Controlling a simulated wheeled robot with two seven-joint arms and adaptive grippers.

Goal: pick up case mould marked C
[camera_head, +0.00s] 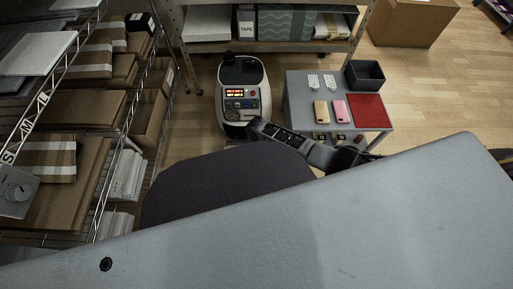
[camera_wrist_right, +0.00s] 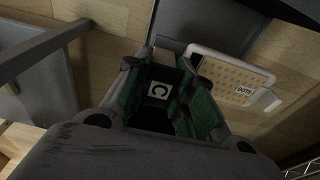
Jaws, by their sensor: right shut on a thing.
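The case mould marked C (camera_wrist_right: 159,91) is a dark block with a white label bearing a black C. It shows between the green-lined fingers of my right gripper (camera_wrist_right: 158,80) in the right wrist view, and the gripper is shut on it. In the head view my right arm reaches in from the right, with its gripper end (camera_head: 258,128) in front of the white press machine (camera_head: 244,98). The mould itself cannot be made out there. My left gripper does not show.
A grey table (camera_head: 299,90) right of the press holds a yellow case (camera_head: 321,111), a pink case (camera_head: 340,110), a red mat (camera_head: 369,111) and a dark bin (camera_head: 364,74). Wire racks with cartons (camera_head: 88,102) line the left. A dotted panel labelled DOTS (camera_wrist_right: 232,74) shows in the wrist view.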

